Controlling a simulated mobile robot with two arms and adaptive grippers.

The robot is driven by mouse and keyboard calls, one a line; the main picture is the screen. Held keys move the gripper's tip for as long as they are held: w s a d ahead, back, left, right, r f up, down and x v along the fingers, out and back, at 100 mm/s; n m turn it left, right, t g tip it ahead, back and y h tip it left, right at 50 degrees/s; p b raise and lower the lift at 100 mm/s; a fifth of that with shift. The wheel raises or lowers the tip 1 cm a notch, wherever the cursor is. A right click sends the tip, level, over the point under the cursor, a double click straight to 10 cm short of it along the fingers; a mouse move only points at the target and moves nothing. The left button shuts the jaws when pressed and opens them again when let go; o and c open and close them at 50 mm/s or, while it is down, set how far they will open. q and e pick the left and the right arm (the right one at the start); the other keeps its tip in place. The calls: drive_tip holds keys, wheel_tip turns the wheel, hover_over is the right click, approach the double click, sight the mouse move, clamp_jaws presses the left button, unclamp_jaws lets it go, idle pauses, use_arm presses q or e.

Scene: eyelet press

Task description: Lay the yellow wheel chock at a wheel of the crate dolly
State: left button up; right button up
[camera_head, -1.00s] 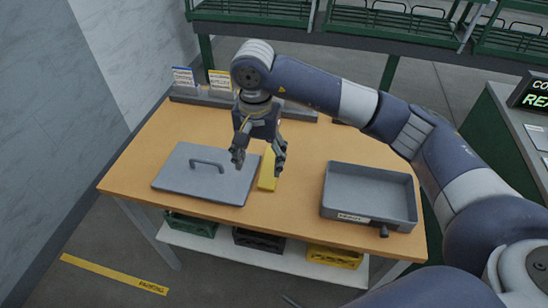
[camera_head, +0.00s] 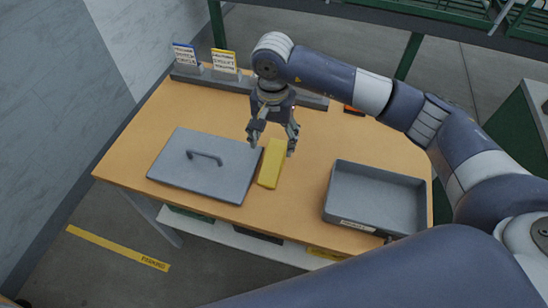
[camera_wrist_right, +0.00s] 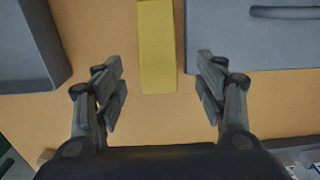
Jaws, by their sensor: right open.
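The yellow wheel chock (camera_head: 272,163) lies on the wooden table between the grey lid and the grey tray. In the right wrist view the chock (camera_wrist_right: 157,45) lies at the top middle, ahead of the fingers and lined up with the gap between them. My right gripper (camera_head: 273,147) is open and empty, above the table at the chock's far end. Its spread fingers (camera_wrist_right: 162,88) show in the right wrist view, apart from the chock. My left gripper is not in view. No crate dolly or wheel can be made out.
The grey lid with a handle (camera_head: 205,168) lies left of the chock. The grey tray (camera_head: 375,198) stands at the right of the wooden table (camera_head: 300,222). A grey rail with cards (camera_head: 215,78) is at the back. Crates sit on the shelf below.

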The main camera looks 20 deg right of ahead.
sight(274, 155)
drive_tip(key=shift+f, duration=0.4)
drive_tip(key=f+p, duration=0.1)
drive_tip(key=f, duration=0.2)
drive_tip(key=shift+s+f, duration=0.15)
drive_tip(key=shift+s, duration=0.05)
drive_tip(key=shift+f+p, duration=0.3)
drive_tip(key=shift+f, duration=0.05)
drive_tip(key=shift+w+d+f, duration=0.1)
drive_tip(key=shift+f, duration=0.15)
drive_tip(key=c, duration=1.4)
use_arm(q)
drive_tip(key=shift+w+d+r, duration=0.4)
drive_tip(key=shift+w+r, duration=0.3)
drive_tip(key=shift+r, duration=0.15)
use_arm(e)
drive_tip(key=shift+c, duration=0.2)
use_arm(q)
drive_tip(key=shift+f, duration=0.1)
use_arm(e)
drive_tip(key=shift+r, duration=0.2)
